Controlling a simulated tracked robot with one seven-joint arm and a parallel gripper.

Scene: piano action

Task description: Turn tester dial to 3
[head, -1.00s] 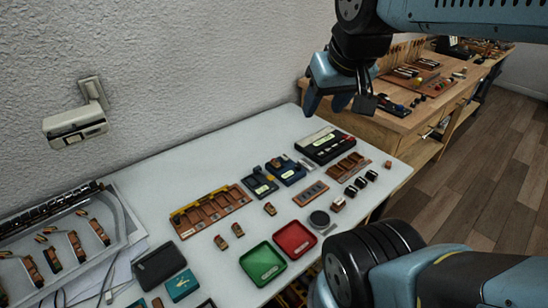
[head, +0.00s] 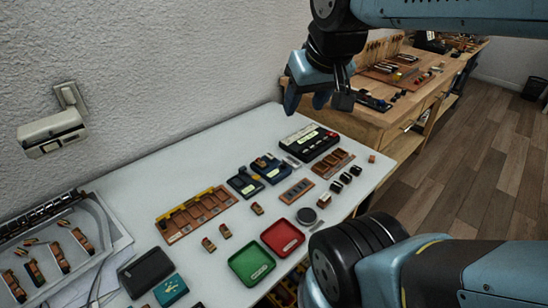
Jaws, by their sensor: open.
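My gripper (head: 306,102) hangs high in the head view, pointing down, with its fingers apart and nothing seen between them. In the picture it lies above the back right part of the white table (head: 160,160). A black box with a pale label strip (head: 310,142) lies on the table below it, apart from it. Dark blue devices (head: 270,168) sit just left of that box. Which of these is the tester is too small to tell, and no dial or number can be read.
A green tray (head: 251,264) and a red tray (head: 283,237) lie near the front edge. A brown slotted rack (head: 196,214) and small dark blocks lie around them. A wooden workbench (head: 395,115) stands behind on the right. A wall box (head: 52,132) is at left.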

